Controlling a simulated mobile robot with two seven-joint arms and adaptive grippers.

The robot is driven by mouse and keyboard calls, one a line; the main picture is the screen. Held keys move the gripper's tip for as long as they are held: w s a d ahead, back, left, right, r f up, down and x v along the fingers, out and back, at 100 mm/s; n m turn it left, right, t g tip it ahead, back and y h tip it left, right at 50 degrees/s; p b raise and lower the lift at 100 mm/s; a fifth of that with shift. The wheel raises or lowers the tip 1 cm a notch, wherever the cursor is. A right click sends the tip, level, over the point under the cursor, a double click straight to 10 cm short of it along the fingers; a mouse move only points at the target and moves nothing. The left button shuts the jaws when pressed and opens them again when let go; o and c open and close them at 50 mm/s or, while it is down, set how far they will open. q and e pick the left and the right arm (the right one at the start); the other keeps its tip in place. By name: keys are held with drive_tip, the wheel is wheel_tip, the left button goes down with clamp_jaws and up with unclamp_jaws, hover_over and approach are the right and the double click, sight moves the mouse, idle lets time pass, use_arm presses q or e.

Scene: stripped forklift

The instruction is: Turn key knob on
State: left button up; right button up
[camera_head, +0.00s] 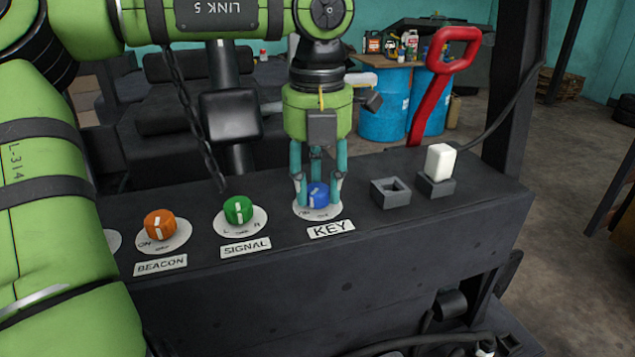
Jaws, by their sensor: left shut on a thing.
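The blue key knob (319,196) sits on a round white plate on the black panel (400,230), behind the label KEY (331,229). My left gripper (318,192) points down from above with its teal fingers around the knob and is shut on it. The fingers partly cover the knob and its plate. The plate shows ON at its left; the rest of its lettering is too small to read. My right gripper is not in view.
Left of the key knob are the green SIGNAL knob (238,209) and the orange BEACON knob (160,224). To the right are an empty grey socket (390,192) and a white plug (439,162) with a cable. A red lever (437,80) rises behind the panel.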

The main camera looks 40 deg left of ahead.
sight(318, 188)
use_arm(q)
drive_tip(key=shift+s+f+m, duration=0.1)
drive_tip(key=shift+f+m, duration=0.05)
drive_tip(key=shift+m, duration=1.45)
drive_tip(key=o, duration=1.2)
drive_tip(key=shift+c, duration=0.2)
drive_tip(key=shift+r, duration=0.5)
wheel_tip(318, 188, up, 11)
